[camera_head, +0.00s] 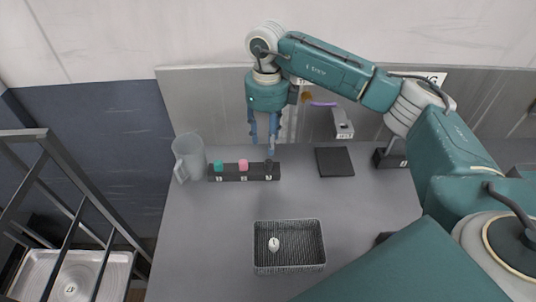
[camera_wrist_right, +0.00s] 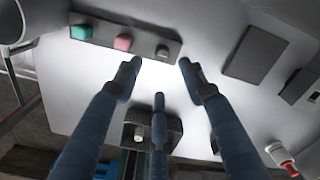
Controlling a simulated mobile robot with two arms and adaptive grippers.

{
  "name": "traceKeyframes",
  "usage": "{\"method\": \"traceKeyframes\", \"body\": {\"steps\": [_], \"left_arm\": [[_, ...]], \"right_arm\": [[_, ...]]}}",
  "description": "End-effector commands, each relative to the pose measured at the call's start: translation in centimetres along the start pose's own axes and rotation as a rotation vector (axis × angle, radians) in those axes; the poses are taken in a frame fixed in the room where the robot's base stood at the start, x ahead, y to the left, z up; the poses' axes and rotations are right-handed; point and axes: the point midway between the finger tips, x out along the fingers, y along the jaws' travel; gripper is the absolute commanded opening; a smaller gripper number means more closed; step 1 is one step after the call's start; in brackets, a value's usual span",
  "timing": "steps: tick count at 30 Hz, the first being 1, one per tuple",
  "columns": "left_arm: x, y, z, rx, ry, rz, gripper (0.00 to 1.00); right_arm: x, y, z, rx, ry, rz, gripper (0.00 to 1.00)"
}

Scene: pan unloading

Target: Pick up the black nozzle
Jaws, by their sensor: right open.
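The black nozzle (camera_head: 269,164) stands in the rightmost place of a dark rack (camera_head: 228,176) at the back of the table. It also shows at the end of the rack in the right wrist view (camera_wrist_right: 162,52). A teal nozzle (camera_head: 219,166) and a pink nozzle (camera_head: 243,165) stand in the same rack to its left. My right gripper (camera_head: 265,145) is open and empty, its blue fingers pointing down above the black nozzle. In the right wrist view the spread fingers (camera_wrist_right: 160,75) have nothing between them. My left gripper is not in view.
A clear jug (camera_head: 188,158) stands left of the rack. A dark square pad (camera_head: 334,162) lies to its right. A grey basket (camera_head: 290,268) holding a small white item (camera_head: 273,244) sits nearer the front. The table between rack and basket is clear.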

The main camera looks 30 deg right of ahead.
Motion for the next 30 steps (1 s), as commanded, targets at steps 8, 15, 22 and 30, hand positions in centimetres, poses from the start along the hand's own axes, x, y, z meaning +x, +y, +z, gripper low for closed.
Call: {"method": "traceKeyframes", "body": {"steps": [8,15,22,30], "left_arm": [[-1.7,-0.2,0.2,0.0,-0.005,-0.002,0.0],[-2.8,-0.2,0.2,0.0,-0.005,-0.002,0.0],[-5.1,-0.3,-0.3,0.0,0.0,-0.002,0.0],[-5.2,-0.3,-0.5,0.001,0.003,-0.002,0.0]], "right_arm": [[3.9,-0.1,-0.1,0.0,0.005,-0.002,0.41],[5.8,-0.2,-0.1,0.0,0.005,-0.001,0.41],[9.2,-0.6,0.0,0.0,0.004,0.0,0.41],[10.5,-0.6,0.0,0.0,0.001,-0.002,0.41]]}}
